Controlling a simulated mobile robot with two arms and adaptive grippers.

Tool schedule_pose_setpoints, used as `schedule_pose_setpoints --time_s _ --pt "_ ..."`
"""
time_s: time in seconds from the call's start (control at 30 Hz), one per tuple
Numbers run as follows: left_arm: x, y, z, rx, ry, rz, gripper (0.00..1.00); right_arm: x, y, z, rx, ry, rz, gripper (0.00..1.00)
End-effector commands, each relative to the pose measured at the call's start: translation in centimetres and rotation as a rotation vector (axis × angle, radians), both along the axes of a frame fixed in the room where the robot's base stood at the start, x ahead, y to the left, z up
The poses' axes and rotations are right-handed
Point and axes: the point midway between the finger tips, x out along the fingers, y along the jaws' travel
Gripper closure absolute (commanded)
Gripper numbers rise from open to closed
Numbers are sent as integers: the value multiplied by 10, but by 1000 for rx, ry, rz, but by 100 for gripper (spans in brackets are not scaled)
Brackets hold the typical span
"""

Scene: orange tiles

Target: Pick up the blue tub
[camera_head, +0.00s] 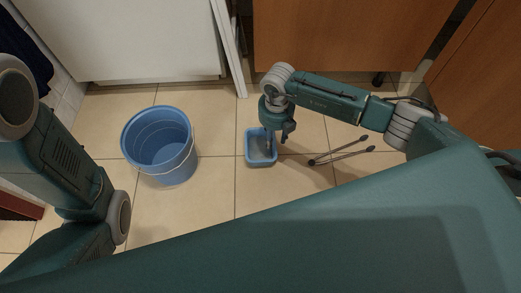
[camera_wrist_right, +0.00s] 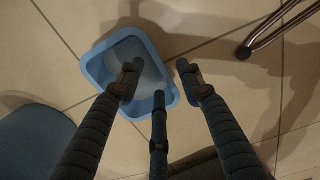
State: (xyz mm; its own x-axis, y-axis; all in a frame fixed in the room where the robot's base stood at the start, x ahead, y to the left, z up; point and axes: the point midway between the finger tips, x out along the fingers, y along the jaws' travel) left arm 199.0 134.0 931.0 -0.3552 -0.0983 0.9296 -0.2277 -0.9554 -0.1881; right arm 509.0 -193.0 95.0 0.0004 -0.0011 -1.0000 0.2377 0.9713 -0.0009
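The blue tub (camera_head: 257,161) is a small open rectangular container standing upright on the tiled floor, near the middle of the head view. My right gripper (camera_head: 278,136) points down over its right side and hides part of it. In the right wrist view, the tub (camera_wrist_right: 97,68) lies under the fingers. The right gripper (camera_wrist_right: 158,82) is open, with one finger over the tub's inside and another just beyond its right edge. Whether any finger touches the tub I cannot tell. My left arm shows at the left of the head view, but its gripper does not.
A large blue bucket (camera_head: 160,144) with a handle stands left of the tub. A white panel (camera_head: 130,40) and brown wooden fronts (camera_head: 345,35) close off the back. Floor between bucket and tub is clear.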

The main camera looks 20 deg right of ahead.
Motion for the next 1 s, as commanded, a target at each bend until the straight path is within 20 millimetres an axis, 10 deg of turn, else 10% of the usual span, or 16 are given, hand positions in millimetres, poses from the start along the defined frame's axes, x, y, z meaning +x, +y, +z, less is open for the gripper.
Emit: schedule_pose_setpoints --time_s 0.2,0.57,0.77,1.0 --pt "-4 0 -31 0 -10 0 60 2 1 -35 1 1 0 63" --pt "-4 0 -33 0 -10 0 60 3 1 -38 1 0 0 63" --pt "-4 0 -33 1 -10 1 60 2 1 -38 1 0 0 100" --pt "-4 0 -33 1 -10 1 60 2 0 -39 1 0 0 100"
